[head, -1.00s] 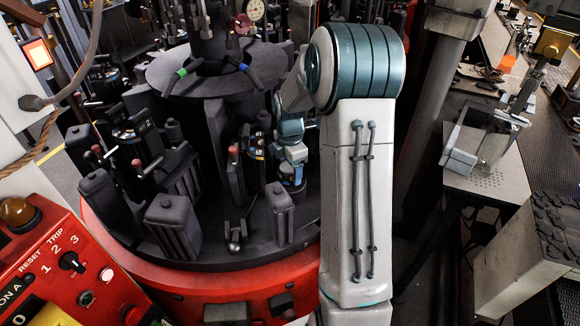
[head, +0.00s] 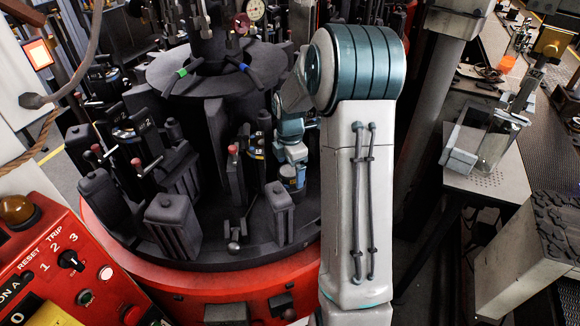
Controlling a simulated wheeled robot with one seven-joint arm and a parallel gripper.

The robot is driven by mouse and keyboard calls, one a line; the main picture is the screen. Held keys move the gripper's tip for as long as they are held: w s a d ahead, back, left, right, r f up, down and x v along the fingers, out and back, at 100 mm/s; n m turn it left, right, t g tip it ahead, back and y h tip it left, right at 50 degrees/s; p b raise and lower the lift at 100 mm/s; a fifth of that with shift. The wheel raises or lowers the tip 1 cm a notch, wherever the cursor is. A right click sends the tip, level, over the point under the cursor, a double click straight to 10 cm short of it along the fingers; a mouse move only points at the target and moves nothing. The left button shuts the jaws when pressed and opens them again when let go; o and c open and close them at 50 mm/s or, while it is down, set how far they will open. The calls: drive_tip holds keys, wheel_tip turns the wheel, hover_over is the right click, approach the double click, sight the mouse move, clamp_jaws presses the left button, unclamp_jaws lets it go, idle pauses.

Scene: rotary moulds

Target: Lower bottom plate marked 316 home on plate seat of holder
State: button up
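My arm reaches over the dark round mould machine (head: 200,255), and its teal and white wrist (head: 291,152) points down among the moulds on the right side. My gripper (head: 293,184) is at the lower end of the wrist, low between dark upright blocks. It is small and dark there, and its fingers cannot be made out. I cannot tell whether it holds anything. The bottom plate marked 316 cannot be picked out, and no such number is readable. The plate seat of the holder cannot be told apart either.
A dark mould block (head: 281,212) stands just below and left of my gripper. A larger block (head: 172,225) stands further left. A red control panel (head: 75,265) fills the lower left. A pale table (head: 490,180) with a metal fixture stands at the right.

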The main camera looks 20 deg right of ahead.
drive_tip(key=shift+s+a+f, duration=0.15)
drive_tip(key=shift+s+f, duration=0.25)
drive_tip(key=shift+f, duration=0.3)
wheel_tip(320, 180, up, 15)
drive_tip(key=shift+w, duration=0.25)
drive_tip(key=shift+r, duration=0.2)
wheel_tip(320, 180, up, 7)
drive_tip(key=p, duration=0.6)
hover_over(290, 172)
drive_tip(key=shift+w+f, duration=0.1)
drive_tip(key=s+a+m+t, duration=0.1)
drive_tip(key=s+a+m, duration=0.4)
drive_tip(key=s+m, duration=0.4)
drive_tip(key=s+a+m+t, duration=0.2)
drive_tip(key=s+a+m, duration=0.3)
drive_tip(key=s+m, duration=0.4)
drive_tip(key=shift+s+a+f+m, duration=0.25)
drive_tip(key=shift+s+a+m, duration=0.15)
drive_tip(key=shift+s, duration=2.55)
